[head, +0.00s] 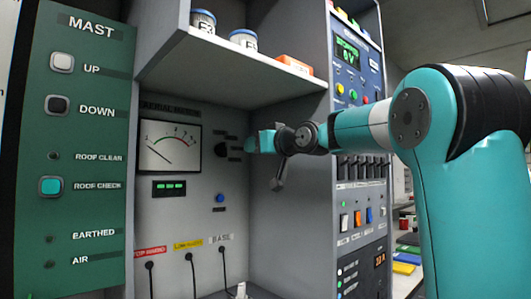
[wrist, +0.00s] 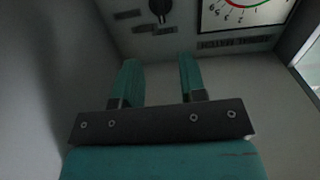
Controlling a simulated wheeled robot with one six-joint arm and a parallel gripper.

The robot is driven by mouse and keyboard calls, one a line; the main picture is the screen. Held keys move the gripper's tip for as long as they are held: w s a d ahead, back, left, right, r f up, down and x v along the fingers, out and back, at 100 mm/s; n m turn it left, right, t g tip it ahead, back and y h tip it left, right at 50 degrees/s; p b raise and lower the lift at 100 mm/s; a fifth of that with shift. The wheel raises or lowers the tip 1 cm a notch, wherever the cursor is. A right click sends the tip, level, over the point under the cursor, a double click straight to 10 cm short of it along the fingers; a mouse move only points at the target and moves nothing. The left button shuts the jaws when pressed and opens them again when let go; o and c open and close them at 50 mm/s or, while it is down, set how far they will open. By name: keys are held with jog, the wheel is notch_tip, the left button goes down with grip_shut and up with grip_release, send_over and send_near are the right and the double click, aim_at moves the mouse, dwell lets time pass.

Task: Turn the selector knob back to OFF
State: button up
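The selector knob (head: 222,149) is a small dark knob on the grey meter panel, right of the dial, with small labels around it. Which label it points at is too small to tell. In the wrist view, the knob (wrist: 160,8) shows at the top edge, partly cut off, beyond the fingertips. My gripper (head: 255,143) is just right of the knob in the head view, apart from it. In the wrist view, my gripper (wrist: 158,64) has its two teal fingers spread, with nothing between them.
The dial meter (head: 170,146) sits left of the knob, with a green display (head: 170,188) below. A blue button (head: 220,198) and several cables are lower down. A shelf (head: 240,62) with tins overhangs the panel. A side wall (head: 290,190) stands close by my arm.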

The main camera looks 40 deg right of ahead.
jog(key=shift+s, duration=1.5)
jog(key=s+a+f+n+g+y+p, duration=0.25)
jog(key=s+a+f+g+p, duration=0.35)
jog(key=a, duration=0.5)
jog(key=s+a+f+n+g+y+p, duration=0.1)
jog(key=a+f+g+y, duration=0.2)
jog(key=a+f, duration=0.65)
jog(key=s+a+f+n+g+p, duration=0.1)
jog(key=s+a+f+g, duration=0.2)
jog(key=s, duration=0.4)
jog(key=s+a+f+n+g+h+p, duration=0.1)
jog(key=s+a+f+g+p, duration=0.1)
jog(key=s, duration=0.5)
jog(key=s+a+f+n+g+h+p, duration=0.1)
jog(key=s+a+f+g, duration=0.2)
jog(key=s, duration=0.4)
jog(key=shift+s+a+f+g, duration=0.15)
jog(key=shift+a+f+g, duration=0.3)
jog(key=shift+a, duration=0.2)
